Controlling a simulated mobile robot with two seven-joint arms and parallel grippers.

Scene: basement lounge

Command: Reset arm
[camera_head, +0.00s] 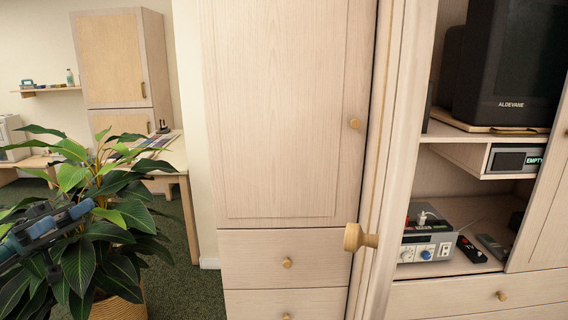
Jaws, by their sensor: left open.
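My left gripper (82,210) comes in from the left edge, dark grey-blue, in front of the leafy potted plant (118,232). Its fingers point right among the leaves and hold nothing that I can see. It is open. I cannot tell whether it touches the leaves. My right gripper does not show.
A tall wooden cabinet (275,110) stands in the middle, with round knobs. A larger round knob (358,237) sticks out near me. At right a shelf unit holds a television (510,65) and a grey device (428,235). Green carpet (172,270) shows between plant and cabinet.

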